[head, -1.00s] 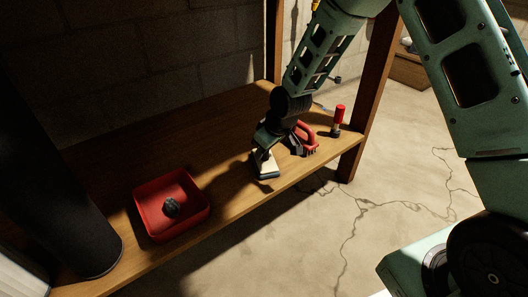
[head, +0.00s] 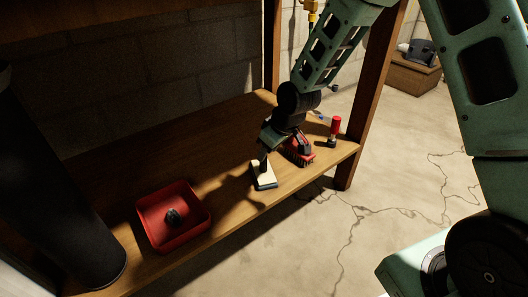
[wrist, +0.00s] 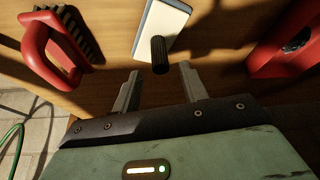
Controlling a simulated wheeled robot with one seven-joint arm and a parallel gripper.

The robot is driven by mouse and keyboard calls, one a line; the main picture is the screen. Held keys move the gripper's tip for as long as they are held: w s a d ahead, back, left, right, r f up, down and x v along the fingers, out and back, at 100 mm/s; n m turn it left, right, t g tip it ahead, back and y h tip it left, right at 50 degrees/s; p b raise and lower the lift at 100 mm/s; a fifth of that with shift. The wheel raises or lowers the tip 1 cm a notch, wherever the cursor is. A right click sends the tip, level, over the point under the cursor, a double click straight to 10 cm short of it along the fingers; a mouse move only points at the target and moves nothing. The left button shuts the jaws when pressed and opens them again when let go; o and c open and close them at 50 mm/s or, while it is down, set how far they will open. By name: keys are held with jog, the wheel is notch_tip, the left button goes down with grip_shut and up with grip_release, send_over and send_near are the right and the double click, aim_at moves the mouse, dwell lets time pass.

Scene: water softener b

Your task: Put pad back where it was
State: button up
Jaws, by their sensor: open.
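The pad (head: 263,177) is a flat pale block with a dark edge and a dark upright handle. It lies on the wooden shelf near its front edge, between the red tray and the red brush. In the wrist view the pad (wrist: 165,22) is at top centre, with its black ribbed handle (wrist: 159,55) pointing toward me. My gripper (wrist: 159,71) is open and empty.
A red tray (head: 150,229) holding a dark round object (head: 172,217) is at left. A red-handled brush (head: 300,153) is close to my gripper's right, and a red-capped tube (head: 334,130) stands farther right. A dark cylinder (head: 60,190) stands at far left. The shelf's back is clear.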

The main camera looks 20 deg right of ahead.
jog(key=s+a+r+g+p, duration=0.1)
jog(key=s+a+r, duration=0.3)
jog(key=s+r, duration=0.35)
jog(key=s+a+r+g+p, duration=0.1)
jog(key=s+a+r, duration=0.2)
jog(key=s+r, duration=0.45)
jog(key=s+r+n+g+h, duration=0.1)
jog(key=s+r, duration=0.1)
jog(key=s, duration=1.4)
jog(key=shift+s+a+r+g+h, duration=0.15)
jog(key=shift+s+r+g+h, duration=0.05)
jog(key=shift+s+g+h, duration=0.2)
